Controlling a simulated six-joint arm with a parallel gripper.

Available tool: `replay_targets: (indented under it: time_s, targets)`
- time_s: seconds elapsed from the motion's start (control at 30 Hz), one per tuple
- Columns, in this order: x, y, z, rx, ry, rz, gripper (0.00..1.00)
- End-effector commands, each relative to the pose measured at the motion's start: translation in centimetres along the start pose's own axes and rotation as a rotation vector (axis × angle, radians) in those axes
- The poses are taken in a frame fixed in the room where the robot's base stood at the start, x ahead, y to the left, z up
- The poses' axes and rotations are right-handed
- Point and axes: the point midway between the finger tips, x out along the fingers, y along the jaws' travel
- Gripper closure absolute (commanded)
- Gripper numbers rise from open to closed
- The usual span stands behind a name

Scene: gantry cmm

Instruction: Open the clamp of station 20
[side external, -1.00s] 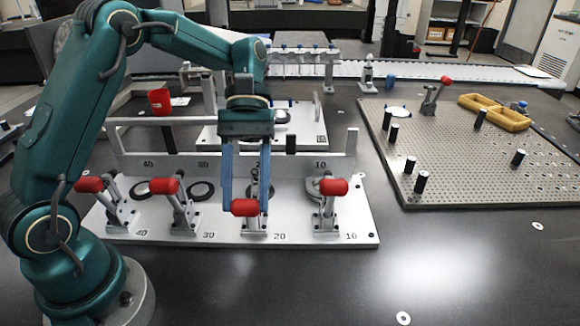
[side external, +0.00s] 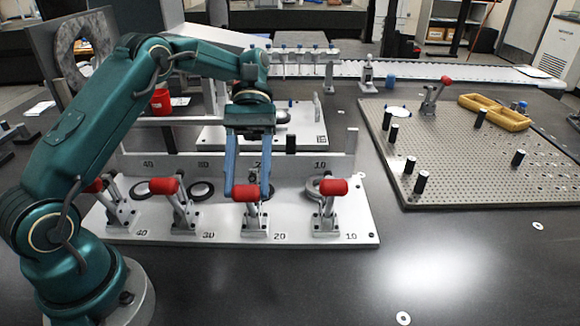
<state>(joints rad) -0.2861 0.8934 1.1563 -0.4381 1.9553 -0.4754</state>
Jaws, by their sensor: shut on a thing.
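The clamp of station 20 (side external: 255,222) stands on the light grey fixture plate (side external: 340,228), above the printed 20. Its red handle (side external: 245,193) lies between the blue fingers of my gripper (side external: 246,192), which are shut on it from left and right. The handle is at about the height of its neighbours' handles. The fingers and handle hide much of the clamp arm and the dark ring behind it.
The clamps of station 10 (side external: 329,205), station 30 (side external: 183,208) and station 40 (side external: 120,210) stand in the same row. An upright rail (side external: 335,166) runs behind them. A perforated plate with posts (side external: 470,150) lies to the right. The front table is mostly clear.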

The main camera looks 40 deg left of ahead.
Motion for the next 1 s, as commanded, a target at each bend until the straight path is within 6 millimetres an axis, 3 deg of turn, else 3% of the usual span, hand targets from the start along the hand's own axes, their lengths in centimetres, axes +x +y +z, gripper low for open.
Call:
replay_targets:
  time_s: [0.03,0.07,0.1,0.13,0.57,1.0]
  targets:
    - [0.1,0.0,-0.2,-0.004,0.003,-0.002,1.00]
    - [0.1,0.0,-0.2,-0.004,0.003,-0.002,0.41]
    - [0.1,0.0,-0.2,-0.004,0.003,-0.002,0.25]
    - [0.1,0.0,-0.1,-0.004,0.003,-0.002,0.18]
    - [0.2,0.0,0.1,-0.001,0.018,-0.002,0.18]
    - [2.4,0.0,0.8,0.001,0.252,-0.003,0.18]
